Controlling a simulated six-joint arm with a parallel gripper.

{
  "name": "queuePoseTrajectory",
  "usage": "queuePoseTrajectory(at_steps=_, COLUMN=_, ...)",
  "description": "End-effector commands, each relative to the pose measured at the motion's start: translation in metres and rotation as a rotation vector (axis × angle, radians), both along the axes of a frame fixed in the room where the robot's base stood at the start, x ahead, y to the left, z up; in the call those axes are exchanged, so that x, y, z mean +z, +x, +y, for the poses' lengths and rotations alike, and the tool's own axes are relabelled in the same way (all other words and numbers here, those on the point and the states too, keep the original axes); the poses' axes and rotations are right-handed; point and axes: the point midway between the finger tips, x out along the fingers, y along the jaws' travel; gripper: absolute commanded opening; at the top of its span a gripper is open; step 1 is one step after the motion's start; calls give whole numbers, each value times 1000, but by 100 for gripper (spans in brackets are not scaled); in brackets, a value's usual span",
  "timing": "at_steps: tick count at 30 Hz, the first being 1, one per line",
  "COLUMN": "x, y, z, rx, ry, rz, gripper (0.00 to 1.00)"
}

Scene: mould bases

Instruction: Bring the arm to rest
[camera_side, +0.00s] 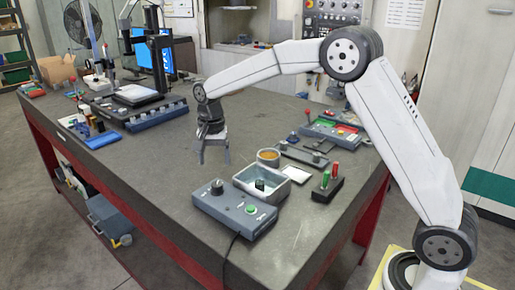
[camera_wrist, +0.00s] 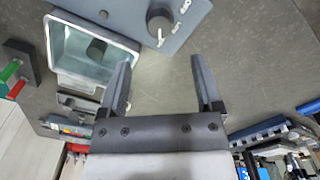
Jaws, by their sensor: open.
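My gripper (camera_side: 213,155) hangs from my arm above the grey work table (camera_side: 300,240), pointing down, left of a light box-like tray. In the wrist view my gripper (camera_wrist: 162,80) shows two dark fingers spread apart with only bare table between them. The jaws are open and empty. My arm reaches in from the right of the side view, bent high over the table. Whether the fingertips touch the table cannot be told from these views, though they look a little above it.
A grey control box (camera_side: 235,207) with a knob and a green button stands in front of the gripper. The open tray (camera_side: 262,182) holds a dark piece. Free table lies left.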

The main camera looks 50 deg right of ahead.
Motion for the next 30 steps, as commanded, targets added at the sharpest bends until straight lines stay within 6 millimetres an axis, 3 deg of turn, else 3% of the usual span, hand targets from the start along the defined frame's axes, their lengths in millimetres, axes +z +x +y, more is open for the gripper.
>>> queuePoseTrajectory(at_steps=11, x=0, y=-2, z=0, rx=7, ry=0, rz=-1, gripper=83)
queuePoseTrajectory(at_steps=17, x=-3, y=-14, z=0, rx=63, ry=-1, rz=-14, gripper=83)
queuePoseTrajectory(at_steps=23, x=-11, y=-41, z=0, rx=188, ry=-4, rz=-46, gripper=83)
queuePoseTrajectory(at_steps=30, x=-25, y=-87, z=-1, rx=376, ry=-18, rz=-92, gripper=83)
